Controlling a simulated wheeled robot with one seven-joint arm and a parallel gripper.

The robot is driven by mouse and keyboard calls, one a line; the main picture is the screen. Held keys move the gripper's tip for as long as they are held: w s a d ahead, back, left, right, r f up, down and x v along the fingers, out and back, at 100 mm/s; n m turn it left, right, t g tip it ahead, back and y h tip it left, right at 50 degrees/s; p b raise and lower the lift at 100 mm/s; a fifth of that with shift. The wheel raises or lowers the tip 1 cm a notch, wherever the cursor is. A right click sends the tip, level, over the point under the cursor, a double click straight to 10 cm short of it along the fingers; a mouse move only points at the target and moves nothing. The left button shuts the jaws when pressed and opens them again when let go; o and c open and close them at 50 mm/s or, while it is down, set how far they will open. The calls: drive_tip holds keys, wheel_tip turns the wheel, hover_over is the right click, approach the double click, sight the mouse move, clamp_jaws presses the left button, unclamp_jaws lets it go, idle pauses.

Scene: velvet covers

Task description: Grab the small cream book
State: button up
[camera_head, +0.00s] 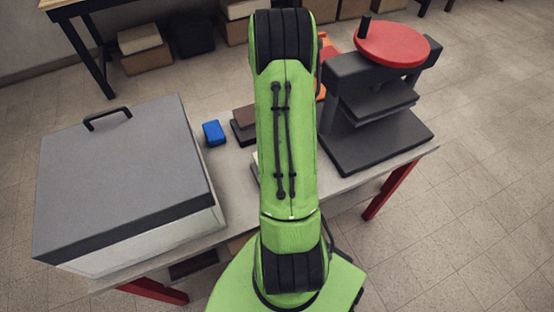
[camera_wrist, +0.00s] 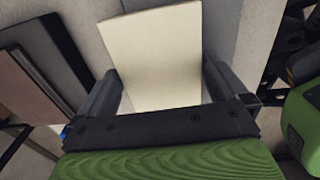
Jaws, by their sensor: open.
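The small cream book (camera_wrist: 152,48) fills the upper middle of the wrist view, flat face toward the camera. My gripper (camera_wrist: 163,88) is open, with one dark finger on each side of the book's lower part. The left finger looks very close to the book's edge; I cannot tell whether either finger touches it. In the head view only a pale sliver (camera_head: 256,166) beside my green arm shows, probably this book; my arm hides the rest and the gripper.
Dark and brown books (camera_head: 243,124) lie left of my arm, also in the wrist view (camera_wrist: 32,88). A blue block (camera_head: 214,133) is beside them. A large grey-lidded box (camera_head: 125,165) stands left on the table (camera_head: 235,185). A black press with a red wheel (camera_head: 392,44) stands right.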

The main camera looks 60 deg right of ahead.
drive_tip(key=shift+r, duration=0.15)
drive_tip(key=c, duration=0.8)
